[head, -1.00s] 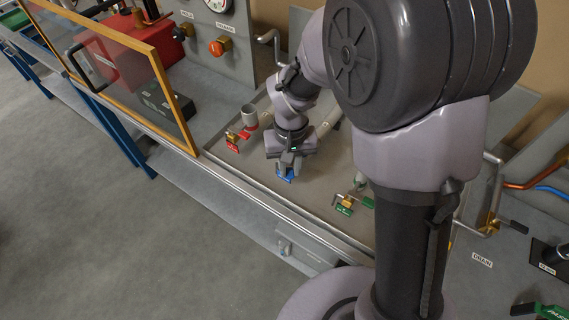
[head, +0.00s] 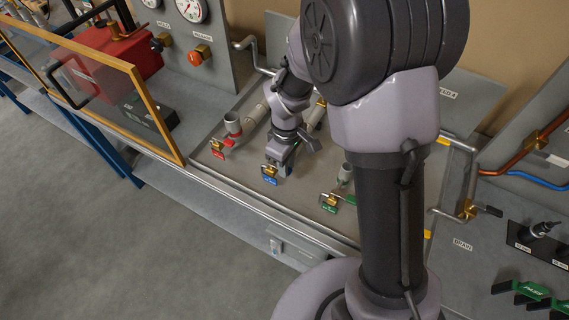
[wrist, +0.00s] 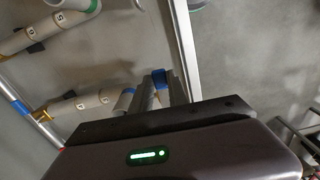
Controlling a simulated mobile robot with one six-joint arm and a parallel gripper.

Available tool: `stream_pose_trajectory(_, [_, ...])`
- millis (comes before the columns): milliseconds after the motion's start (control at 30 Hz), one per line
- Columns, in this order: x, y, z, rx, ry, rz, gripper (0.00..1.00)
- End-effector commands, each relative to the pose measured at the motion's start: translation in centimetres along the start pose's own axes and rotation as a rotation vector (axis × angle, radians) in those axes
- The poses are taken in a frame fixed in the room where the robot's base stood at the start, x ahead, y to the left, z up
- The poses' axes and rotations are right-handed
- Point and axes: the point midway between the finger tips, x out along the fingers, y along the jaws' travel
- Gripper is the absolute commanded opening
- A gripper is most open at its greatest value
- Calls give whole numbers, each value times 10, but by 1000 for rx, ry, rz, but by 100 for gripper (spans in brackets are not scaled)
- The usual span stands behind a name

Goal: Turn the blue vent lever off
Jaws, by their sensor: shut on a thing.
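The blue vent valve has a brass body and a blue tag (head: 270,181). It stands near the front edge of the grey tray, between the red and green valves. My gripper (head: 284,168) is low over the tray, just right of the brass body, and is shut on the blue lever. In the wrist view the blue lever (wrist: 160,78) shows between the finger ends. The gripper body hides most of the lever, so its exact angle is hard to tell.
The red-tagged valve (head: 217,153) is to the left and the green-tagged valve (head: 330,204) to the right. A yellow-framed clear panel (head: 110,85) stands at the left. A metal rail (head: 290,216) runs along the front edge.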

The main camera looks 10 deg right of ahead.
Motion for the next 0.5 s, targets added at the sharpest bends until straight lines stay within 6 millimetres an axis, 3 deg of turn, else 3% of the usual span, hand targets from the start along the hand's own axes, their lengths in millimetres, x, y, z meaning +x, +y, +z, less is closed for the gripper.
stream_pose_trajectory(500, [0,4,-1,-75,2,2,0])
